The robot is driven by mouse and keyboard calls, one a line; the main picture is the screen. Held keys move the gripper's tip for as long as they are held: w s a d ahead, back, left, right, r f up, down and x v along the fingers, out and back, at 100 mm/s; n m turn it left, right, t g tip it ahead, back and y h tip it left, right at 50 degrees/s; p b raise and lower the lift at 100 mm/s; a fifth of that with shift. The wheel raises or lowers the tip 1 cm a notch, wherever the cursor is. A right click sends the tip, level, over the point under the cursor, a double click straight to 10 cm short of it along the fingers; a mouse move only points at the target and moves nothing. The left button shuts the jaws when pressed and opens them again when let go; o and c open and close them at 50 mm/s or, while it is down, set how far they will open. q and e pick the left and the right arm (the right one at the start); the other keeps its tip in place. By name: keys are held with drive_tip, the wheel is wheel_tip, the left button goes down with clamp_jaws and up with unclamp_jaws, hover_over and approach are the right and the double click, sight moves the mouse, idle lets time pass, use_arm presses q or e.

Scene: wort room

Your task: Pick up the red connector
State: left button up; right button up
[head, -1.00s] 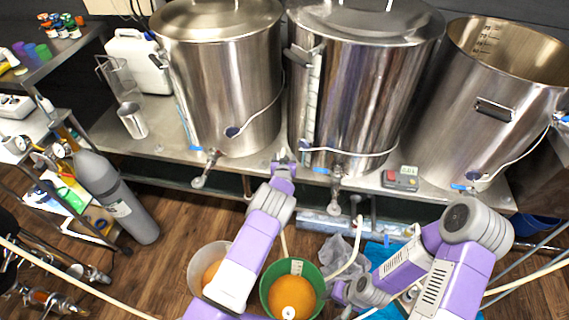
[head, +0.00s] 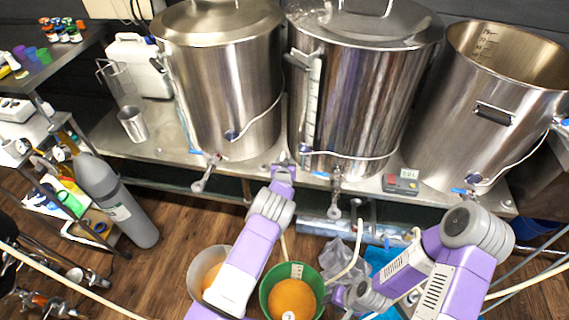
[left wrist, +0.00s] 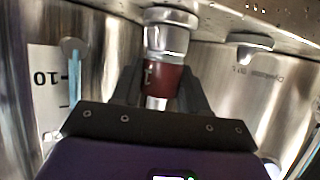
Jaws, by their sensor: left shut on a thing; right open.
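The red connector (left wrist: 168,82) shows in the left wrist view as a dark red band between metal parts, upright below a metal rim or shelf. My left gripper (left wrist: 160,90) has its dark fingers on both sides of the connector and is shut on it. In the head view my left arm reaches up to the bench edge between the left and middle kettles, and its gripper (head: 283,164) looks small there. The connector cannot be made out in the head view. My right gripper (head: 342,296) is low, right of the green bucket, open and partly hidden by its own wrist.
Three steel kettles (head: 222,85) stand on a steel bench (head: 165,140), with taps and hoses at the front. A green bucket (head: 266,300) and a pale bucket (head: 196,268) stand on the floor near my left arm. A grey gas cylinder (head: 115,205) stands at left.

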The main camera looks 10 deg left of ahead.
use_arm(q)
wheel_tip(320, 180, up, 18)
drive_tip(key=p, duration=0.5)
drive_tip(key=shift+r, duration=0.1)
drive_tip(key=shift+r+p, duration=1.3)
drive_tip(key=shift+r, duration=0.85)
